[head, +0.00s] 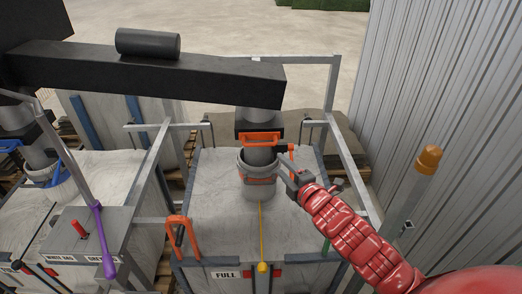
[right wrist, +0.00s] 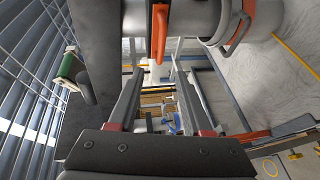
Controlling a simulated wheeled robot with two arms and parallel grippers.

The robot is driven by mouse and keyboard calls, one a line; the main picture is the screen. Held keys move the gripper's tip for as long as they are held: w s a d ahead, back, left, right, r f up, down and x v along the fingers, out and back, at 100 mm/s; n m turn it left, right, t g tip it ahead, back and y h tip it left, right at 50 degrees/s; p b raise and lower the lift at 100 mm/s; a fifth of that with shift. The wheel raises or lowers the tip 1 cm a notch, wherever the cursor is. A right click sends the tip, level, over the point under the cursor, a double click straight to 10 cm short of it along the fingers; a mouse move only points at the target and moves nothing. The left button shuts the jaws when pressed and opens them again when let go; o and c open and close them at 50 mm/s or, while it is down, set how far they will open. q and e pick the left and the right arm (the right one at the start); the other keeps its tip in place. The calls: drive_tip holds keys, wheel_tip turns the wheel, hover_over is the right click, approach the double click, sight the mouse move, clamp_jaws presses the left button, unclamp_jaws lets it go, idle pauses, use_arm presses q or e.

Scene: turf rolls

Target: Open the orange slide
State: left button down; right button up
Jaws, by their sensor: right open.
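The orange slide (head: 262,138) shows as an orange frame on the black housing under the grey spout, above the full bag. A small orange tab (head: 291,149) stands at its right side. My right gripper (head: 284,168) is just right of the spout, close below this tab. In the right wrist view an upright orange piece (right wrist: 160,32) shows beyond the gap between my open fingers (right wrist: 158,74). The fingers hold nothing, and whether they touch the piece I cannot tell. My left gripper is not in view.
A grey collar with an orange band (head: 256,180) sits below the spout. A white bag (head: 215,215) marked FULL stands beneath, in a metal frame (head: 345,150). A black beam (head: 150,75) crosses above. A corrugated wall (head: 460,90) bounds the right. A purple-handled lever (head: 103,240) stands left.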

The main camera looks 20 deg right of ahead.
drive_tip(key=b, duration=1.1)
approach(260, 145)
drive_tip(key=p+x, duration=0.3)
drive_tip(key=x, duration=0.6)
drive_tip(key=shift+d, duration=0.15)
drive_tip(key=shift+p+x, duration=0.35)
drive_tip(key=shift+x, duration=0.55)
drive_tip(key=shift+f, duration=0.1)
drive_tip(key=shift+c, duration=0.3)
clamp_jaws()
drive_tip(key=shift+f, duration=0.1)
